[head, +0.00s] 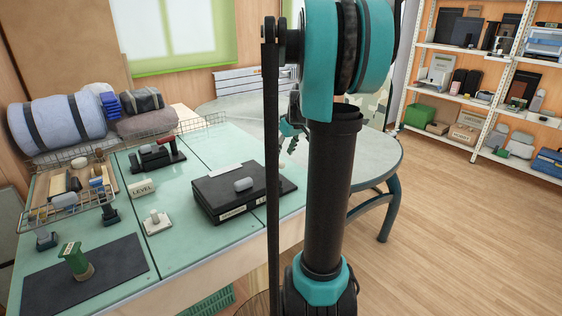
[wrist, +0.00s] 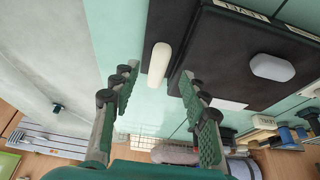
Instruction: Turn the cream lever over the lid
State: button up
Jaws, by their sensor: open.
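The cream lever (wrist: 159,63) is a smooth, pale elongated bar beside the dark box, over a dark base. My gripper (wrist: 158,76) is open and empty. Its green-padded fingers lie on either side of the lever in the wrist view, with no visible contact; the depth between them is unclear. In the head view my gripper (head: 291,133) is partly hidden behind my arm.
A wire basket (head: 68,221) and a green stamp (head: 75,262) are farther left. A round grey table (head: 382,160) stands behind.

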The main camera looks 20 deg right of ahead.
aim_at(280, 161)
jog(key=shift+x, duration=2.75)
jog(key=shift+c, duration=0.3)
grip_shut()
